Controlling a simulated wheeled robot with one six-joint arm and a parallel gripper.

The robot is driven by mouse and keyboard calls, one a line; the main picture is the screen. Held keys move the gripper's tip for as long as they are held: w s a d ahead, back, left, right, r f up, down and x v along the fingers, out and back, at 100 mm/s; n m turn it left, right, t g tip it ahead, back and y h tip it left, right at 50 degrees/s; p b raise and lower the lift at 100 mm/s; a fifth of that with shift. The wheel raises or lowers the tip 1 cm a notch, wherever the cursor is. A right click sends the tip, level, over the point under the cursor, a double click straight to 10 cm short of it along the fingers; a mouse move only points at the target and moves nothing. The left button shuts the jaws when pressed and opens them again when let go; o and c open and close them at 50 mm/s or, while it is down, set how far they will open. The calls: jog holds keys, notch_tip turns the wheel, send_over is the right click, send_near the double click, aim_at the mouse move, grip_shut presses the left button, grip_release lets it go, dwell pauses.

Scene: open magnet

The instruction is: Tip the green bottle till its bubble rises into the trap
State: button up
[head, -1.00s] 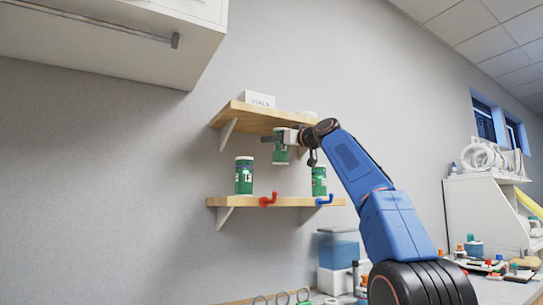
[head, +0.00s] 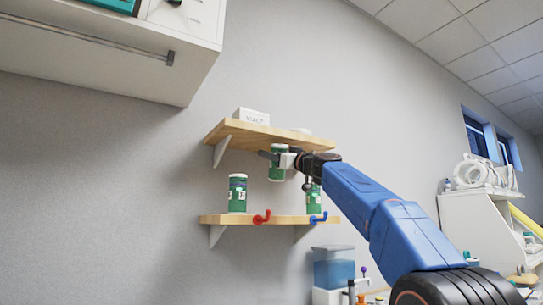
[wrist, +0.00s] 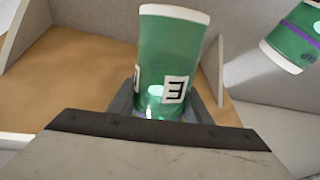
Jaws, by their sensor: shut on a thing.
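My gripper (head: 271,155) is shut on a green bottle (head: 277,169) with white ends and a white label. The bottle hangs nearly upright between the two wooden shelves, clear of the lower one. In the wrist view the same bottle (wrist: 168,55) stands between the fingers, its label with a black letter facing the camera and its lower end hidden behind my gripper (wrist: 165,103). A bright spot shows low on the bottle, but I cannot tell whether it is a bubble. I cannot make out a trap.
Two similar green bottles stand on the lower shelf (head: 228,219), one at the left (head: 237,193) and one at the right (head: 314,201), partly behind my wrist. A red hook (head: 262,217) and a blue hook (head: 318,217) are on its front. The upper shelf (head: 235,131) is close above.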

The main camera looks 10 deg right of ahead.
aim_at(274, 167)
jog(key=shift+s+n+t+y, duration=0.4)
jog(key=shift+s+n+y, duration=0.3)
jog(key=shift+s, duration=0.1)
jog(key=shift+s+f+n+y, duration=0.2)
jog(key=shift+s+n+y, duration=0.25)
jog(key=shift+n+y, duration=0.2)
jog(key=shift+s+f+n+y, duration=0.2)
jog(key=shift+s+n+y, duration=0.2)
jog(key=shift+n+y, duration=0.2)
dwell(1.5)
